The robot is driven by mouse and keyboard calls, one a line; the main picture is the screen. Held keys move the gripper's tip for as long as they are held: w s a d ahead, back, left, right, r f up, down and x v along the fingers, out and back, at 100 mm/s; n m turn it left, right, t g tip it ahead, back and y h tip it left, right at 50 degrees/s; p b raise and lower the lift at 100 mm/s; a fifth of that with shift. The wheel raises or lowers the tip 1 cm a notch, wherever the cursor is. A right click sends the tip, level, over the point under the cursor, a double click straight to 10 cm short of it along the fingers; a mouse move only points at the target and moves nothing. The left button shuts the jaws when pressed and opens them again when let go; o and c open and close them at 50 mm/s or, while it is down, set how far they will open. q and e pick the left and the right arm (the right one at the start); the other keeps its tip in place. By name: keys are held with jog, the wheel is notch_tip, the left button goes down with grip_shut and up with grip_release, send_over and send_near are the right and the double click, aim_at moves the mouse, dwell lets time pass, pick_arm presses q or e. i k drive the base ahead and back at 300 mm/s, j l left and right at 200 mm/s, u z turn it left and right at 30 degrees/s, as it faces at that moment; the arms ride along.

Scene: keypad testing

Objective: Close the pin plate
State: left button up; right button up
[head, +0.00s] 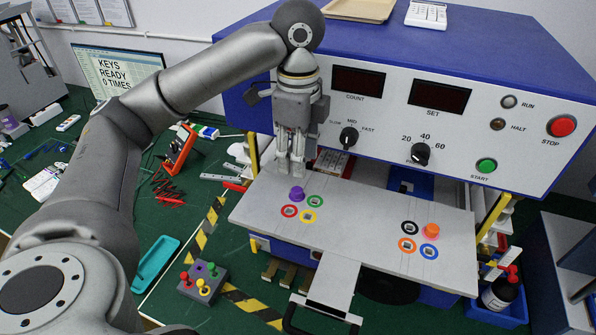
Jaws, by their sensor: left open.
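The pin plate (350,225) is a light grey panel that sticks out in front of the blue and white machine. It carries coloured rings in two groups, a purple pin (297,193) at its left and an orange pin (431,231) at its right. A tongue with a dark handle (322,318) extends from its front edge. My left gripper (290,168) is open, pointing down over the plate's rear left part, close behind the purple pin. I cannot tell whether its fingertips touch the plate. My right gripper is not in view.
The machine's front panel (380,105) rises behind the plate, with displays, knobs and buttons. A small block with coloured pins (203,281) stands on the green table at lower left. A blue bin (497,311) with a dark bottle is at lower right. Yellow posts flank the plate.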

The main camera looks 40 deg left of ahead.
aim_at(354, 225)
jog(key=k, duration=1.5)
